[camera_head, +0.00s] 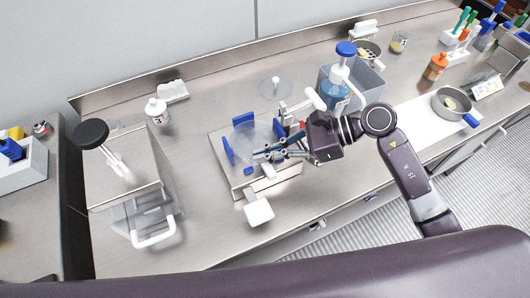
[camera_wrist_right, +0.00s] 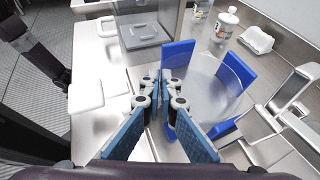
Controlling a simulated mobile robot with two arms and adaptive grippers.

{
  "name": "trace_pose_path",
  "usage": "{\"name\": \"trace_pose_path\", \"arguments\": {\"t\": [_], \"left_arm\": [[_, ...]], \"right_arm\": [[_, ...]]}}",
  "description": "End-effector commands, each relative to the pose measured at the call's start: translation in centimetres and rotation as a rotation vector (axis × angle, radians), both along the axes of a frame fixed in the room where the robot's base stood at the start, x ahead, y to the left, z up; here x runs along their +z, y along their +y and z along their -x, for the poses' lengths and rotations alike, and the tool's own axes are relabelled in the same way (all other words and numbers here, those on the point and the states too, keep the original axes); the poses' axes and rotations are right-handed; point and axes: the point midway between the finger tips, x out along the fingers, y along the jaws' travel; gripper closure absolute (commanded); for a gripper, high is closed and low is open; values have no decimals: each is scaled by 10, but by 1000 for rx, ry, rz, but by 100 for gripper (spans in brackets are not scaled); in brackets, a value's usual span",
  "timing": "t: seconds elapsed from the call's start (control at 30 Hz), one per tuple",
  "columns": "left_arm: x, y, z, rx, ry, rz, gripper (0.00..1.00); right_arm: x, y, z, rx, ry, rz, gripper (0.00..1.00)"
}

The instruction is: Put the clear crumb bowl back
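The clear crumb bowl (camera_head: 243,133) sits among blue upright plates on a steel stand (camera_head: 222,158). It is see-through, and its outline is faint. In the wrist view the clear bowl (camera_wrist_right: 198,82) shows between the blue plates, just beyond and right of my right fingers. My right gripper (camera_head: 262,155) reaches in from the right, low at the bowl's near side. Its blue-padded fingers (camera_wrist_right: 158,112) are close together in the wrist view. I cannot tell whether they grip the bowl's rim or touch it. My left gripper is out of view.
A clear bin (camera_head: 150,205) with a white handle stands left. A numbered white bottle (camera_head: 157,110) is behind it. A blue-capped pump bottle (camera_head: 338,85) stands close behind my right wrist. A steel pan (camera_head: 452,103) is at right. The front-left counter is clear.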

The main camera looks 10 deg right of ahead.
Motion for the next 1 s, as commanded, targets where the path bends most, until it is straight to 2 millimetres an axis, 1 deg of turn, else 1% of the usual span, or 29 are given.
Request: {"name": "trace_pose_path", "arguments": {"t": [0.03,0.07,0.23,0.27,0.57,0.67,0.8,0.83,0.87,1.0], "left_arm": [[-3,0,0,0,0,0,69],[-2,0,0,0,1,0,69],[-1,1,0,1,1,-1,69],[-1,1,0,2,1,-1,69],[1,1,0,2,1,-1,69],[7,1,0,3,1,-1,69],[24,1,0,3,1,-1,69],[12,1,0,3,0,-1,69],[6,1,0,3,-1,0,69],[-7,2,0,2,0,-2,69]], "right_arm": [[-2,0,0,0,-1,0,100],[-2,0,0,0,-1,0,98],[-1,0,0,1,0,0,79],[-1,0,0,1,0,0,78],[1,0,0,1,0,0,78],[6,0,0,0,1,0,78],[18,1,0,0,2,0,78],[12,-9,0,-2,-2,5,78],[13,-17,0,-3,-3,7,78],[27,-48,3,-2,-2,8,78]]}}
